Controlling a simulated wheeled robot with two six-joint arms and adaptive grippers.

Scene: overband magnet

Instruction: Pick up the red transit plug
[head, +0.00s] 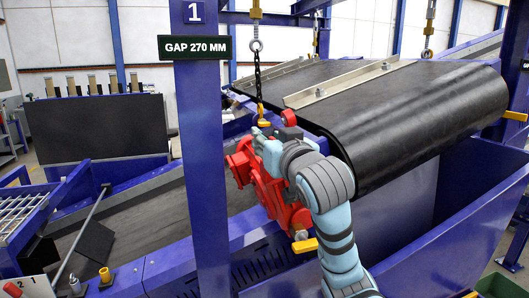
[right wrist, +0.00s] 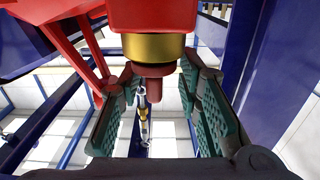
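In the right wrist view, a red plug-like stub (right wrist: 155,72) sticks out below a brass collar (right wrist: 153,47) on a red housing. My right gripper (right wrist: 158,82) is open, its green-padded fingers on either side of the stub with visible gaps. In the head view, my right arm reaches up to a red unit (head: 262,182) beside the blue post. The fingers are not clear there, and I cannot single out the stub. A small red part (head: 293,117) shows just above the wrist. My left gripper is not in view.
A blue post (head: 203,170) with a "GAP 270 MM" sign (head: 195,47) stands left of my arm. A large black belt drum (head: 410,115) lies to its right. A chain (head: 258,75) hangs close above the wrist. A lower conveyor belt (head: 150,215) runs at left.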

